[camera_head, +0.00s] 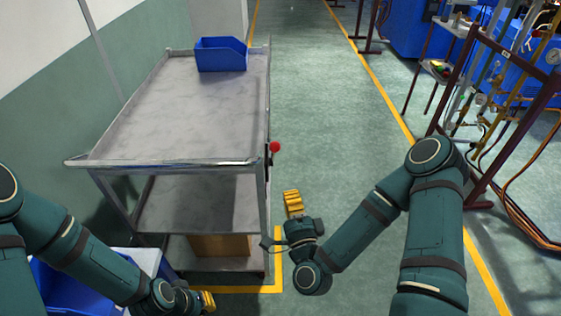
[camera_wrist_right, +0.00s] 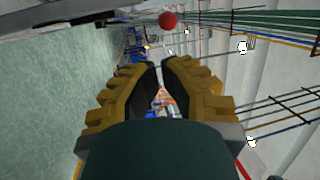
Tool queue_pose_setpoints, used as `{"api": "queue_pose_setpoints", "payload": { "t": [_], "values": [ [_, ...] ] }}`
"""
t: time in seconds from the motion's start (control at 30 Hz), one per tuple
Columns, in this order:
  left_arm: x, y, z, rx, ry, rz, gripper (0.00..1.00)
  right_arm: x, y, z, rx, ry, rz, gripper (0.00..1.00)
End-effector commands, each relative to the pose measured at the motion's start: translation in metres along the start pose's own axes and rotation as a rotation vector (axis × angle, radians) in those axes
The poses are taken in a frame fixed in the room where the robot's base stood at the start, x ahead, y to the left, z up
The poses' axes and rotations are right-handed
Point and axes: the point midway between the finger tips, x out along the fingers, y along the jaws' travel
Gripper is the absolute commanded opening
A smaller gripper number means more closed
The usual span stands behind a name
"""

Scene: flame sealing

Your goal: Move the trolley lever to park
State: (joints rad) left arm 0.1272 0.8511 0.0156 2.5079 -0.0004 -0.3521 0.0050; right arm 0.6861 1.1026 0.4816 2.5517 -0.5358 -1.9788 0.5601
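The grey metal trolley (camera_head: 165,135) stands at the left in the head view. Its lever ends in a red ball knob (camera_head: 275,147) at the right side, just below the top shelf. My right gripper (camera_head: 293,203), with yellow fingers, is lower and slightly right of the knob, apart from it. In the right wrist view the red knob (camera_wrist_right: 168,20) shows beyond and above the fingertips (camera_wrist_right: 159,64). A narrow gap shows between these fingers, with nothing held. My left gripper (camera_head: 207,301) is low at the trolley's near end, small and partly hidden; its opening cannot be made out.
A blue bin (camera_head: 221,54) sits on the trolley's far top end. A cardboard box (camera_head: 219,245) is on the bottom shelf. Another blue bin (camera_head: 75,290) is at lower left. A rack with pipes (camera_head: 490,90) stands at right. Green floor (camera_head: 335,130) right of the trolley is clear.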

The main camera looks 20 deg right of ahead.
Motion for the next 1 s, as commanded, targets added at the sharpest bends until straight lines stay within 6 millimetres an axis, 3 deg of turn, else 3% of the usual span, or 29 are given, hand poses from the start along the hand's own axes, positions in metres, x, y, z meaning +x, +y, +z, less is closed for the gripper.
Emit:
{"api": "queue_pose_setpoints", "payload": {
  "t": [0.43,0.7,1.0],
  "values": [
    [0.044,-0.017,-0.001,0.005,0.012,0.0,0.0,0.038,-0.001,-0.002,0.002,0.012,-0.014,0.0],
    [0.037,-0.014,-0.001,0.004,0.011,0.0,0.0,0.092,-0.005,-0.003,0.003,0.013,-0.011,0.0],
    [0.039,-0.015,-0.001,0.004,0.011,0.0,0.0,0.123,-0.004,-0.002,0.003,0.01,-0.009,0.0]
  ]
}}
